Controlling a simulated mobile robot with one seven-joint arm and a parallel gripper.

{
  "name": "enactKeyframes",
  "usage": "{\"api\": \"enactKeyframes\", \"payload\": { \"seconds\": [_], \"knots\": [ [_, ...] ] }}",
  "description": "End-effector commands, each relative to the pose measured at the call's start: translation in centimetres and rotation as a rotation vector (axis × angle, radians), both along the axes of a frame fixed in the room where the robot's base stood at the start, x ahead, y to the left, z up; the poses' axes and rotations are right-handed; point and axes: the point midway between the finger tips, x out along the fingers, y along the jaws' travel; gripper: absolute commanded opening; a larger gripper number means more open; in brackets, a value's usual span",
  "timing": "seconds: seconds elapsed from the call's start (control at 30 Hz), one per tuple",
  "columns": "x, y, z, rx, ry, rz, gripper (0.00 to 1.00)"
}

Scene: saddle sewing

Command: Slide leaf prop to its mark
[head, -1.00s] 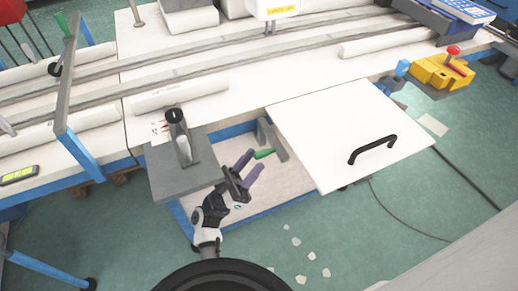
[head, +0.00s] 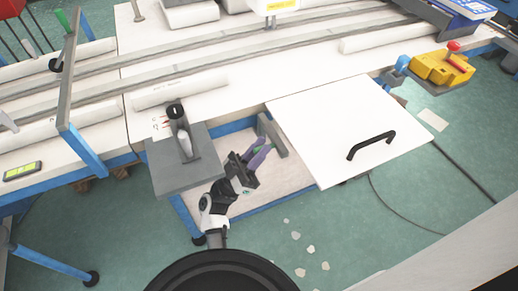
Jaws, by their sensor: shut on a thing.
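The white leaf (head: 345,120), a flat panel with a black handle (head: 371,145), lies to the right of the prop. I cannot make out the prop's mark in this view.
A grey plate (head: 185,168) with a black-topped post (head: 178,120) stands close left of my gripper. A blue-framed lower shelf (head: 275,182) lies beneath. White rolls and rails run along the table behind.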

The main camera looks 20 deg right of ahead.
Motion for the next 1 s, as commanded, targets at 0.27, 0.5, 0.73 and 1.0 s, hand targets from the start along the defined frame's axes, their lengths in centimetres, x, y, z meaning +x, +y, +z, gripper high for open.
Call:
{"api": "enactKeyframes", "payload": {
  "seconds": [0.27, 0.5, 0.73, 1.0],
  "knots": [
    [0.1, -2.8, 0.0, -0.001, 0.001, -0.003, 0.0],
    [0.1, -3.8, -0.1, 0.002, 0.001, -0.001, 0.0],
    [0.1, -3.7, -0.1, 0.002, 0.001, -0.001, 0.35],
    [0.1, -3.7, 0.0, 0.001, 0.001, -0.001, 0.39]
  ]
}}
